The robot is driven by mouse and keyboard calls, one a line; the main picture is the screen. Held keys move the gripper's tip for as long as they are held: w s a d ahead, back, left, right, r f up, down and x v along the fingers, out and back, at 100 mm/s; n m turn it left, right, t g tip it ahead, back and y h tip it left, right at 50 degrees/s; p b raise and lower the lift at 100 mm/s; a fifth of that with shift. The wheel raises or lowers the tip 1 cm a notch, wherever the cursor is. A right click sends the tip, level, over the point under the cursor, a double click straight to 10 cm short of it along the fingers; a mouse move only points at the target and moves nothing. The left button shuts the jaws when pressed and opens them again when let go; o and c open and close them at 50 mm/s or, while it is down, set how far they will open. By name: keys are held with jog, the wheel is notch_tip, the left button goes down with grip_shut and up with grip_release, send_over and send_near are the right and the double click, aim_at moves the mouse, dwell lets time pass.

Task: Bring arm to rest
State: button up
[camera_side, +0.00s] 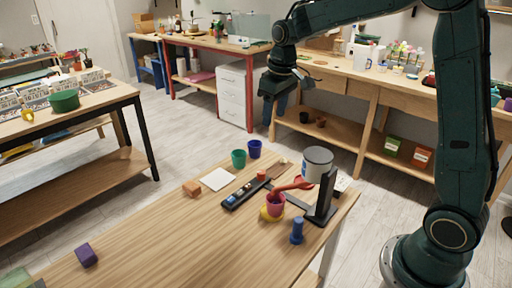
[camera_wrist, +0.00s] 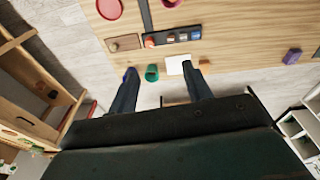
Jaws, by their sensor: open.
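My gripper (camera_side: 277,106) hangs in the air past the far edge of the wooden table (camera_side: 150,228), clear of everything on it. In the wrist view my gripper (camera_wrist: 159,74) shows two dark fingers spread wide, with nothing held between them. My arm is raised and arches over from the right side of the side view. Beyond the fingertips, the wrist view shows a green cup (camera_wrist: 152,73) and a white card (camera_wrist: 178,65) at the table's edge.
A wooden bench (camera_side: 340,80) stands behind. The table's left-front is mostly clear.

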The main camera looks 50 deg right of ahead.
jog(key=s+a+r+t, duration=0.1)
jog(key=s+a+r, duration=0.15)
jog(key=s, duration=0.45)
jog(key=s+a+r+t, duration=0.1)
jog(key=s+a+r, duration=0.1)
jog(key=s+r, duration=0.35)
jog(key=s+a+f+t, duration=0.2)
jog(key=s+f, duration=0.1)
jog(key=s, duration=1.1)
jog(key=shift+a+m, duration=0.15)
jog(key=shift+m, duration=0.15)
